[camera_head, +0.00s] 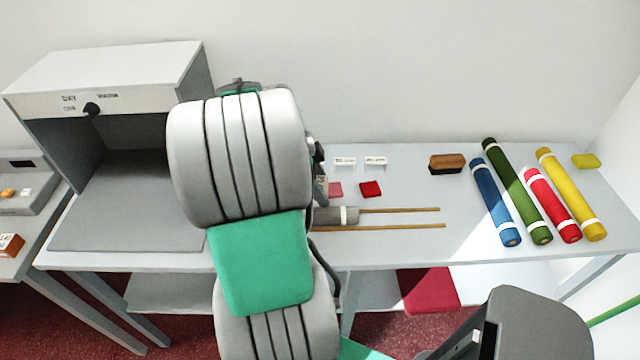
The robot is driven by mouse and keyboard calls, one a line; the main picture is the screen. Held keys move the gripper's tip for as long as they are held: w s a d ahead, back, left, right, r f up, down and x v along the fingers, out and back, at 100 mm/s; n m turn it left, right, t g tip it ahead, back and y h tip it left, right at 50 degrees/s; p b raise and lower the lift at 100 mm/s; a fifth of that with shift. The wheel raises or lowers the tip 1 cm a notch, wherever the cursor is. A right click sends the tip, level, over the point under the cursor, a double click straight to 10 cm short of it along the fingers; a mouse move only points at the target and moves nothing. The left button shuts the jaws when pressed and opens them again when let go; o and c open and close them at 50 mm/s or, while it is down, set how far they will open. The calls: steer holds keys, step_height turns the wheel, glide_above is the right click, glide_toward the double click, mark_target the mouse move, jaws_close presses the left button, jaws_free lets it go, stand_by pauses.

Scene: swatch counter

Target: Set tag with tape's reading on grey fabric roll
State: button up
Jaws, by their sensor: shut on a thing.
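The grey fabric roll (335,215) lies on the counter just right of my arm, with a white band near its right end. My arm hides its left part. Two thin wooden strips (400,210) run right from beside it. Two small white tags (344,161) (375,161) with dark print too small to read stand behind it. My gripper is hidden behind my own arm, so its jaws and anything in them do not show. I cannot make out a measuring tape or its reading.
Pink (335,190) and red (371,189) swatches lie behind the roll. A brown block (447,164), blue (495,202), green (517,190), red (552,204) and yellow (571,193) rolls and a yellow piece (585,161) are right. An open-fronted grey booth (150,75) stands left.

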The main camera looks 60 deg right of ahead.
mark_target(321, 210)
steer(key=shift+f+b, duration=3.65)
steer(key=shift+f, duration=0.9)
steer(key=o, duration=1.4)
steer(key=p+v, duration=0.1)
steer(key=v, duration=0.7)
steer(key=shift+w, duration=0.1)
steer(key=w+a+n+t, duration=0.1)
steer(key=w+a+n, duration=0.3)
steer(key=a+n, duration=0.1)
steer(key=w+a+n+t, duration=0.1)
steer(key=w+a+n, duration=0.3)
steer(key=a+n, duration=0.1)
steer(key=w+a+n+t+h, duration=0.1)
steer(key=w+a+n+t, duration=0.1)
steer(key=w+a+n, duration=0.2)
steer(key=shift+a+r+n, duration=0.3)
steer(key=shift+a+n, duration=0.1)
steer(key=shift+a, duration=0.05)
steer(key=a+f+n+t+y, duration=0.2)
steer(key=a+n+t+y, duration=0.1)
steer(key=a+n, duration=1.3)
steer(key=a, duration=0.5)
steer(key=shift+w+a+p, duration=0.25)
steer(key=shift+w+p, duration=0.05)
steer(key=shift+w, duration=0.1)
